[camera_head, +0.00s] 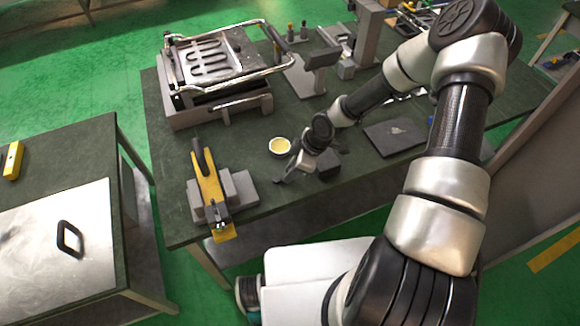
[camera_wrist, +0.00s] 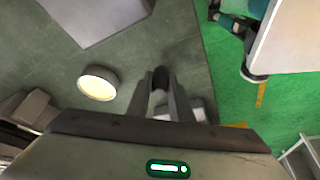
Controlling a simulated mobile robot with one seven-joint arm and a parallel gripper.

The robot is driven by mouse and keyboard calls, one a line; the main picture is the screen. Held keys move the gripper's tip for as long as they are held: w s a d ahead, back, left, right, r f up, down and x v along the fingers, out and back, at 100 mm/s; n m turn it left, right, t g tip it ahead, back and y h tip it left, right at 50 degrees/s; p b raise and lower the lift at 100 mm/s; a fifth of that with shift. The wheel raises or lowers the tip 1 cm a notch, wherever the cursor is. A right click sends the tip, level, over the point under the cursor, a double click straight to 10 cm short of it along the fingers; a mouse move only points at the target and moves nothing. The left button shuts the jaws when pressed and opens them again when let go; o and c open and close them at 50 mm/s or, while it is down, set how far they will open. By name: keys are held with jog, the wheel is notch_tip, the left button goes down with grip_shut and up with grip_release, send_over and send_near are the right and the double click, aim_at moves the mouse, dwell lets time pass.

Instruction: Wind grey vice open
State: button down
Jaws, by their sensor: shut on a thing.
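The grey vice (camera_head: 240,186) stands at the front left of the bench, with light grey blocks on both sides of a long yellow tool (camera_head: 209,182). Part of its grey body also shows behind my fingers in the wrist view (camera_wrist: 187,107). My gripper (camera_head: 281,180) is low over the bench, just right of the vice. In the wrist view its fingers (camera_wrist: 160,82) are shut on a small dark rounded piece (camera_wrist: 160,74), which appears to be the vice's handle. Most of that handle is hidden by the fingers, and its turn angle cannot be told.
A small round dish (camera_head: 280,146) with yellowish contents is close behind my gripper. A heating-element press (camera_head: 215,70) stands at the back left. A dark flat plate (camera_head: 395,137) lies to the right. The bench's front edge is close.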

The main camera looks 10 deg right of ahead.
jog(key=shift+w+n+g, duration=0.5)
jog(key=shift+w+n, duration=0.15)
jog(key=shift+n, duration=0.65)
jog(key=c, duration=1.6)
grip_release()
jog(key=shift+f, duration=0.1)
jog(key=v, duration=1.7)
jog(key=shift+w+d+r, duration=0.15)
jog(key=shift+r, duration=0.05)
